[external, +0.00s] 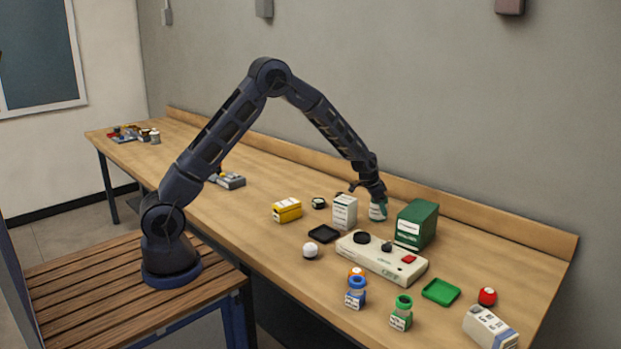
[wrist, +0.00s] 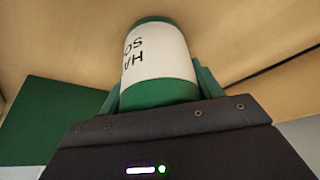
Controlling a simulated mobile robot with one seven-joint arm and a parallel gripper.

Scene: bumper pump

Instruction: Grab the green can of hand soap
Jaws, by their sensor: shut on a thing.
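The green can of hand soap (wrist: 160,62) has a white label with dark letters, partly cut off, and fills the middle of the wrist view. My gripper (wrist: 155,92) is shut on it, with a finger on each side of the can. In the external view the can (external: 377,211) shows below my gripper (external: 374,196), between a white box and a green box. I cannot tell whether its base touches the table.
The green box (external: 416,224) stands close on the right and the white box (external: 345,211) on the left. A beige device (external: 382,262) with a red button lies in front. Bottles and a green tray (external: 441,291) are nearer the front edge. A wall stands behind.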

